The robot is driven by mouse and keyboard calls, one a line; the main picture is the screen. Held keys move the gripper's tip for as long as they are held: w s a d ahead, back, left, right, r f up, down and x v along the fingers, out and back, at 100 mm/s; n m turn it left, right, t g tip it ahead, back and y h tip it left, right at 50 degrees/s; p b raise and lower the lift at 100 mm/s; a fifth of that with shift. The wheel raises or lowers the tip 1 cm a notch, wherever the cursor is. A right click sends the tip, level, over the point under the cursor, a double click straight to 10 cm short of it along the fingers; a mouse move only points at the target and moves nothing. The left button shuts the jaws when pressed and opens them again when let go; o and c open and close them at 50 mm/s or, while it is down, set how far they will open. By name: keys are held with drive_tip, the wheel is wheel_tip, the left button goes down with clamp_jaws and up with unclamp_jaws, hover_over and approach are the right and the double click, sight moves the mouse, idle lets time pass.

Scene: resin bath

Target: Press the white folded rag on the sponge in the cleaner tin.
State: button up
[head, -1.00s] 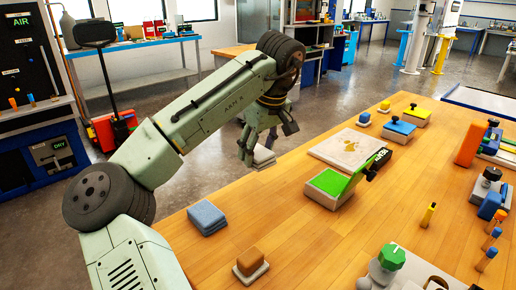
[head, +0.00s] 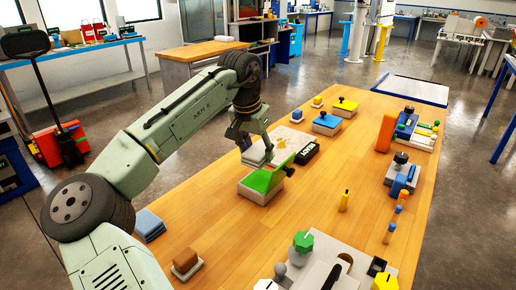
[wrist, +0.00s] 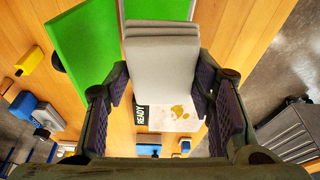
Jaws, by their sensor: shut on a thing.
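My gripper (head: 253,142) is shut on the white folded rag (wrist: 162,62), which sits between the two fingertips in the wrist view. In the head view the rag (head: 257,156) shows just behind the tin, partly covered by the fingers. The open cleaner tin (head: 258,194) stands on the bench close by, with its green lid (head: 282,173) tilted up. In the wrist view the lid (wrist: 82,50) is at left. The green sponge (wrist: 155,9) shows at the top edge, beyond the rag. I cannot tell whether the rag touches the tin.
A black READY block (head: 307,152) lies right of the tin by a stained board (head: 296,138). A blue-topped tin (head: 327,124) and a yellow-topped tin (head: 345,107) stand farther back. A blue folded cloth (head: 150,225) lies at the left edge.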

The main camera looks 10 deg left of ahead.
sight(262, 179)
drive_tip(key=shift+w+d+m, duration=0.15)
drive_tip(key=shift+d+m, duration=0.2)
drive_tip(key=shift+m, duration=0.05)
drive_tip(key=shift+f, duration=0.25)
drive_tip(key=shift+f+b, duration=1.85)
drive_tip(key=shift+f, duration=0.85)
drive_tip(key=shift+f, duration=0.6)
drive_tip(key=shift+r, duration=0.1)
wheel_tip(262, 179, up, 5)
drive_tip(key=p, duration=0.4)
drive_tip(key=shift+f, duration=0.2)
drive_tip(key=shift+r, duration=1.15)
